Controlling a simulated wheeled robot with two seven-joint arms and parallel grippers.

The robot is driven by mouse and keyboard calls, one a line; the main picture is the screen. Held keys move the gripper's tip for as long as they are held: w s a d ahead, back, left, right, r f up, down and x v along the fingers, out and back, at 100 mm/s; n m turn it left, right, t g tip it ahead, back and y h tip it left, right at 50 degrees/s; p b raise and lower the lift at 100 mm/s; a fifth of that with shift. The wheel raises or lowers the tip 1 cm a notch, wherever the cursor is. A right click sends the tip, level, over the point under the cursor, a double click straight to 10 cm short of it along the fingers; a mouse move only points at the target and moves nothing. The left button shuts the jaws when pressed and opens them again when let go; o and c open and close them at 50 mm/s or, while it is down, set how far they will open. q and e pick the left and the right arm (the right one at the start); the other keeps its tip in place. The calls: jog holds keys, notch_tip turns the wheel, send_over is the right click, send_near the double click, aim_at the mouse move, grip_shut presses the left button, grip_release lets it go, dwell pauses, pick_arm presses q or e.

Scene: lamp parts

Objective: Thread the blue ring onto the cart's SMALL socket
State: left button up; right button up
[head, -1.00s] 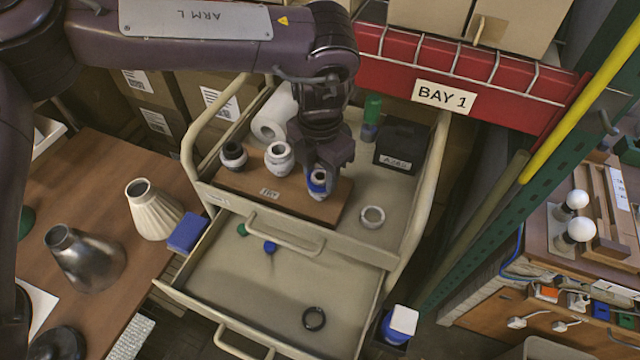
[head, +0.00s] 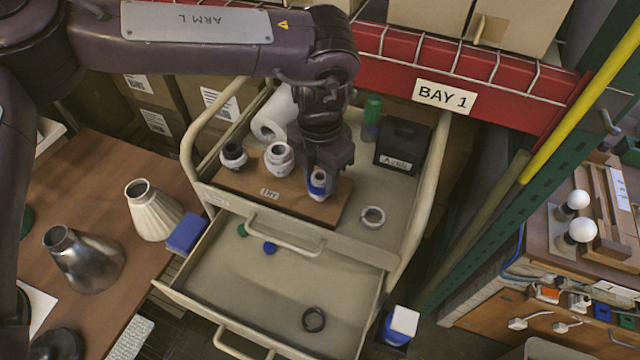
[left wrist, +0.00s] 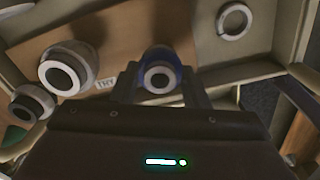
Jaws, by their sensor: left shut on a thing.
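The blue ring (head: 318,190) is at the right end of the wooden board on the cart. It surrounds the white small socket (head: 318,178), whose dark opening shows at the top. In the left wrist view the blue ring (left wrist: 159,56) shows behind and beside the pale socket rim (left wrist: 159,76). My left gripper (head: 322,182) points down there, shut on the blue ring with a finger on either side. How far down the ring sits is partly hidden by the fingers. My right gripper is not in view.
A pale ring (head: 372,217) and a black box (head: 402,146) are to the right. The open drawer (head: 270,290) below holds a black ring (head: 314,319).

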pick_arm(q)
jog(key=o, duration=0.4)
jog(key=c, duration=0.5)
jog(key=shift+c, duration=0.2)
jog(key=shift+s+f, duration=0.2)
jog(key=shift+f, duration=0.05)
